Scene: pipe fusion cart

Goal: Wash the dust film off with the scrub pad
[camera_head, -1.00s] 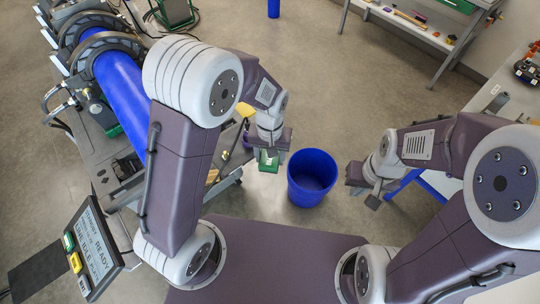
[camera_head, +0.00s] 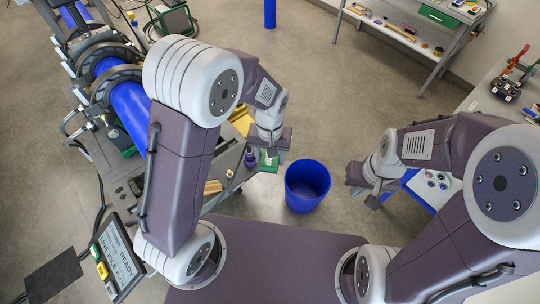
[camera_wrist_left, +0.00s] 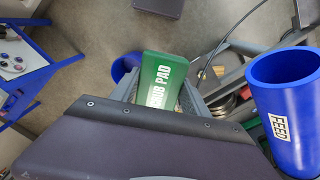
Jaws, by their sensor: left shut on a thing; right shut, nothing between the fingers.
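The green scrub pad (camera_head: 268,161) is held in my left gripper (camera_head: 268,152), which is shut on it above the cart's right edge. In the left wrist view the pad (camera_wrist_left: 163,80) stands between the fingers with its white "SCRUB PAD" label showing. The blue pipe (camera_head: 129,108) lies in the clamps (camera_head: 108,68) of the fusion cart, left of my left arm, which hides part of it. In the left wrist view a blue pipe end (camera_wrist_left: 283,85) marked "FEED" is at the right, apart from the pad. I cannot make out a dust film. My right gripper (camera_head: 372,196) is shut and empty.
A blue bin (camera_head: 307,185) stands on the floor between my grippers. A control screen (camera_head: 121,255) is at the lower left. A workbench (camera_head: 490,105) with tools is at the right, and a shelf (camera_head: 412,40) at the back.

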